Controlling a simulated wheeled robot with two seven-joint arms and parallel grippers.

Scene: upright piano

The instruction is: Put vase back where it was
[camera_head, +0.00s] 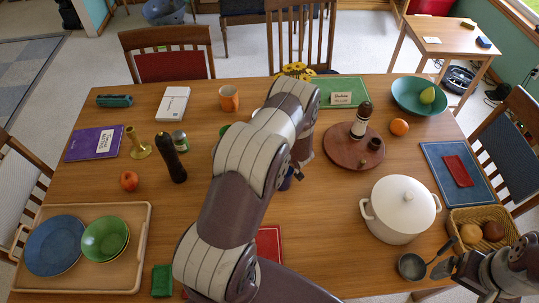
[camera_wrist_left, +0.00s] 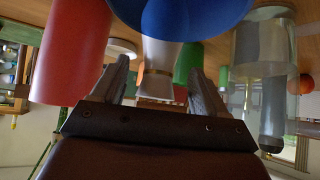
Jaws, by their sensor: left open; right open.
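No vase is plain to see in the head view; my left arm covers the middle of the table. Yellow flowers (camera_head: 296,71) show at the table's far edge, and what holds them is hidden. My left gripper is hidden there, but in the left wrist view my left gripper (camera_wrist_left: 165,85) is open. A pale tapered object with a gold band (camera_wrist_left: 158,65) shows between its fingers, apparently beyond them. A rounded blue object (camera_wrist_left: 185,15) is above it; I cannot tell whether either is the vase. My right gripper (camera_head: 443,268) is open near the front right, beside a ladle (camera_head: 411,266).
A white pot (camera_head: 400,209) and a bread basket (camera_head: 481,229) are at the right. A round wooden tray (camera_head: 343,154) holds a pepper mill. In the left wrist view, a red cylinder (camera_wrist_left: 72,50) and clear glass (camera_wrist_left: 262,65) flank the fingers.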

